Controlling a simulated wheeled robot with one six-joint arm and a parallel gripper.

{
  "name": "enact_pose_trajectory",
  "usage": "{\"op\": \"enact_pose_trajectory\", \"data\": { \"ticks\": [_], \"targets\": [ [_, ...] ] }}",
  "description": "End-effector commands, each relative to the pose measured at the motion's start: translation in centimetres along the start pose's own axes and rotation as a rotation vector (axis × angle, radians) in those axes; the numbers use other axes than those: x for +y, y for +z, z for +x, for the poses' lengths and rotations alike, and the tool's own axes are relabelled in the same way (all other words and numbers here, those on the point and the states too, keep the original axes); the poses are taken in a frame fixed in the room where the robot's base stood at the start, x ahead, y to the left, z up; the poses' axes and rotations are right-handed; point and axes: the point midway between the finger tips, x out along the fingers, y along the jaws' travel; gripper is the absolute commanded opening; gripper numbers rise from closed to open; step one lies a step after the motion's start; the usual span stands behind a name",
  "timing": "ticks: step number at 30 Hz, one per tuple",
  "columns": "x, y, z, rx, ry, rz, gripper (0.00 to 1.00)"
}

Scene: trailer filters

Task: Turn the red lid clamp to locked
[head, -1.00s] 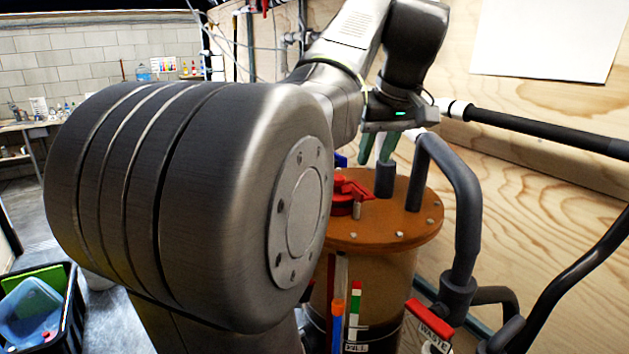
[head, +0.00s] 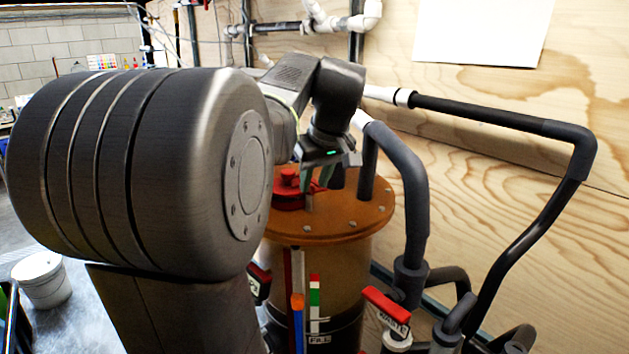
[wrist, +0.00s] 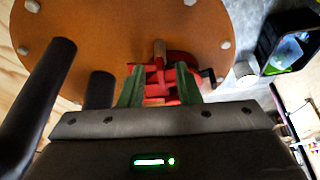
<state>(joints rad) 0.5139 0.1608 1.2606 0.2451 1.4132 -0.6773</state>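The red lid clamp (head: 288,181) sits on the left side of the round orange-brown lid (head: 345,217) of the filter vessel. My gripper (head: 312,178) is low over the lid, right beside the clamp. In the wrist view, my gripper's two green fingers (wrist: 159,72) are spread apart, with part of the red clamp (wrist: 183,60) showing between and beyond them. A short brown post stands by the clamp. I cannot tell whether the fingers touch the clamp. My arm and the fingers hide parts of it.
Grey pipes (head: 408,185) rise from the lid and run down its right side. A red-handled WASTE valve (head: 386,304) is at the lower front. The plywood wall (head: 480,185) stands close behind. A white bucket (head: 41,281) stands on the floor at the left.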

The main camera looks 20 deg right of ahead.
Motion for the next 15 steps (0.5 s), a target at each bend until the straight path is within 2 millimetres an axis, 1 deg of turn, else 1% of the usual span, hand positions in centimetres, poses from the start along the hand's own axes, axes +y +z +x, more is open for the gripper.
{"op": "enact_pose_trajectory", "data": {
  "ticks": [4,12,14,15],
  "targets": [
    [-0.03,0.03,0.78,-0.001,0.0,0.0,0.3],
    [-0.01,0.02,0.89,0.0,0.001,0.0,0.3],
    [-0.01,0.02,0.88,0.0,0.0,0.0,0.18],
    [-0.01,0.02,0.88,0.0,0.001,0.0,0.1]
  ]
}}
